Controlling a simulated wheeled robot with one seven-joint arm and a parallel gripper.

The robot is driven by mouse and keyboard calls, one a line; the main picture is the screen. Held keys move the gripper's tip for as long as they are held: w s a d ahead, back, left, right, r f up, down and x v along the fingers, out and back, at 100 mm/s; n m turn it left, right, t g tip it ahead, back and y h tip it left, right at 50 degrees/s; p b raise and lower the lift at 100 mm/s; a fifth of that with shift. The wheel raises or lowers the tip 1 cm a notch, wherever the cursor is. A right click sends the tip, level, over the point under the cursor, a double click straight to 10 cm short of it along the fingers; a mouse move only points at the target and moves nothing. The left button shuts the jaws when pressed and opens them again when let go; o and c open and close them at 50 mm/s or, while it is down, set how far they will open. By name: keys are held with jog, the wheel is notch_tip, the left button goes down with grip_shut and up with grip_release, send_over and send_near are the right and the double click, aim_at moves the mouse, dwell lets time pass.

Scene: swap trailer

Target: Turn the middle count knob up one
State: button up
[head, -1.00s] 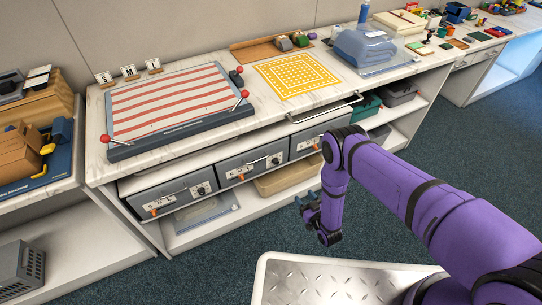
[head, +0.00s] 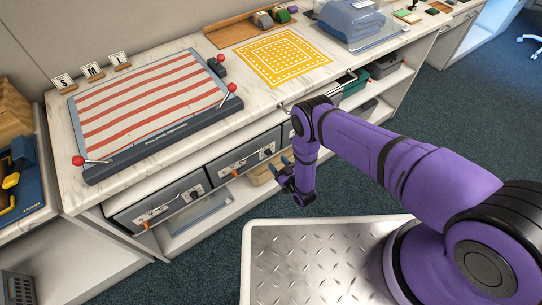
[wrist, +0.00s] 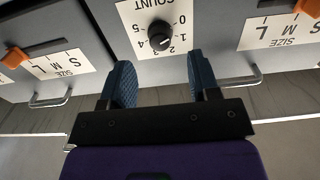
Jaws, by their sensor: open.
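Three grey drawer units sit under the counter. In the head view the middle unit's count knob (head: 268,150) is a small dark knob at the right end of its front panel. The wrist view shows, upside down, a black round count knob (wrist: 160,38) on a white dial plate (wrist: 137,14) numbered 0 to 5. It appears to be the middle one; I cannot read its setting for sure. My gripper (wrist: 158,62) is open and empty, its two blue fingers apart, with the knob beyond the gap between them. In the head view my gripper (head: 284,168) hangs in front of the units.
Orange size sliders (wrist: 14,58) and metal bar handles (wrist: 240,78) flank the knob. The left unit (head: 155,208) is clear, while my arm covers much of the right one. Above is the counter with a striped board (head: 150,105) and red-knobbed levers (head: 231,88).

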aim_at(269, 153)
jog(key=shift+x, duration=2.5)
jog(key=c, duration=0.9)
jog(key=shift+m, duration=4.4)
